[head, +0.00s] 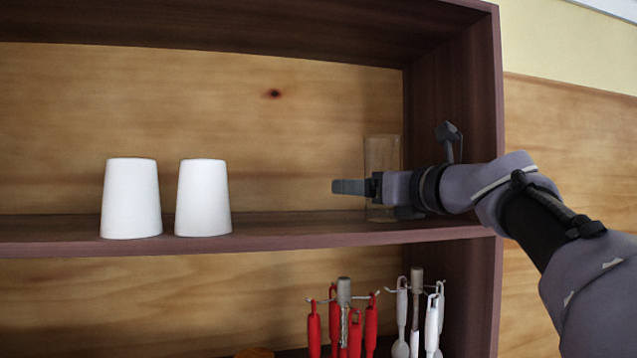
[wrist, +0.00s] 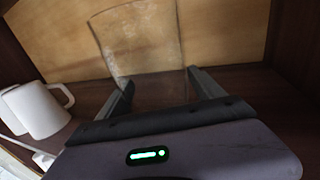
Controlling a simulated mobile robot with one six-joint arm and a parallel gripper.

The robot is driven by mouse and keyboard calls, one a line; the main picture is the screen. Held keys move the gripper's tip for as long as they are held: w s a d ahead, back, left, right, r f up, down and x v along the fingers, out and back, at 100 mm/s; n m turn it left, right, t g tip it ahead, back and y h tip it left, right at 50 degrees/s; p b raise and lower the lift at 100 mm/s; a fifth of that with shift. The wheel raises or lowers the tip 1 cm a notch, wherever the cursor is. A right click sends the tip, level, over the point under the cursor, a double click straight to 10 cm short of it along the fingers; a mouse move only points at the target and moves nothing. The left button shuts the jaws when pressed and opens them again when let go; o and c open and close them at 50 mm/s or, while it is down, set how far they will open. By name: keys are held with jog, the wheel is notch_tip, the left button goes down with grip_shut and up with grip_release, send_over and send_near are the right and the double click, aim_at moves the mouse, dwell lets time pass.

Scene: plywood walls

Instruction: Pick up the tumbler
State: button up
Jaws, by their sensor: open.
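The tumbler is a clear, see-through glass (head: 382,152) standing upright on the shelf near its right side wall. In the head view my gripper (head: 350,187) is in front of its lower part and hides some of it. In the wrist view the tumbler (wrist: 140,40) rises beyond my gripper (wrist: 160,80), its lower part showing in the gap between the two spread fingers. The fingers are open and not closed on it. I cannot tell how deep the glass sits between them.
Two white cups (head: 131,198) (head: 203,198) stand on the shelf (head: 290,229) to the left. The right side wall (head: 455,125) is close to my arm. Below hang red utensils (head: 314,328) and white utensils (head: 401,315).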

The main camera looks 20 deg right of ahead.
jog(key=shift+s+d+r, duration=0.15)
jog(key=shift+s+d, duration=0.05)
jog(key=shift+s, duration=0.4)
jog(key=shift+c, duration=0.9)
jog(key=shift+s+r, duration=0.1)
jog(key=shift+s, duration=0.25)
jog(key=c, duration=0.7)
jog(key=shift+w, duration=0.35)
grip_shut()
notch_tip(320, 180, up, 10)
jog(key=shift+f, duration=0.1)
